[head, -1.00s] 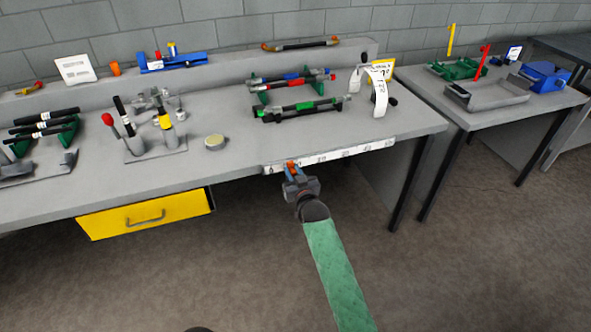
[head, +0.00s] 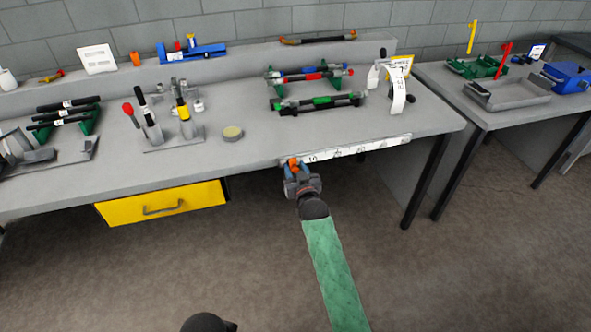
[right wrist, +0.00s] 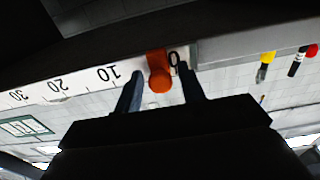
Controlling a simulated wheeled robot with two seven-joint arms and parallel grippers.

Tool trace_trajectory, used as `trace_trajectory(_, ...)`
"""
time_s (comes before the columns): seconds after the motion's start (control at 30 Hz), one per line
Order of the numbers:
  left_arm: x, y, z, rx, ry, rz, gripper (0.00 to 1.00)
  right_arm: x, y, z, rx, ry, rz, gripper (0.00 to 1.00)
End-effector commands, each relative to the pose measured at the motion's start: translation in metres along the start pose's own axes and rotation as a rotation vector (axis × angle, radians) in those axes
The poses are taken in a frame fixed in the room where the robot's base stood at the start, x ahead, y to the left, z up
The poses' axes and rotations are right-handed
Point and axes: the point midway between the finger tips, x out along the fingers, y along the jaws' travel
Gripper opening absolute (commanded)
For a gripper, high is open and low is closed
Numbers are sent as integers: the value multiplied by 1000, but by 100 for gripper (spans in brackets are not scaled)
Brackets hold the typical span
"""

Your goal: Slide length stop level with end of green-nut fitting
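The length stop (head: 293,162) is a small orange piece on the white ruler strip (head: 370,147) along the bench's front edge. In the right wrist view the stop (right wrist: 158,72) sits between the 0 and 10 marks, close to 0. My right gripper (head: 296,170) is at the stop; its two fingers (right wrist: 160,82) stand either side of it, with narrow gaps showing. The dark hose with green nuts (head: 322,102) lies on a low rack on the bench, behind the ruler. The exact end of its fitting is too small to tell. My left gripper is not in view.
A hose with red and blue parts (head: 305,74) lies behind the green one. A round tin (head: 232,133) and a hand-lever fixture (head: 172,140) stand to the left. A yellow drawer (head: 160,204) hangs below. The bench between tin and green hose is clear.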

Motion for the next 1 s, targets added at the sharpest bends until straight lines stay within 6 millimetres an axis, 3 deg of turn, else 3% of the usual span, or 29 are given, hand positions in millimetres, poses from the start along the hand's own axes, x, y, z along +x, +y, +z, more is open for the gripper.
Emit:
trace_trajectory(0.27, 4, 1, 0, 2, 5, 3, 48, -11, 0, 2, 0, 0, 0, 40)
trace_trajectory(0.7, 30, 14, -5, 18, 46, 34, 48, -70, 0, 1, 0, 0, 0, 40)
trace_trajectory(1.0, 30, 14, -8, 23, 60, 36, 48, -78, 0, 0, 0, 0, 0, 40)
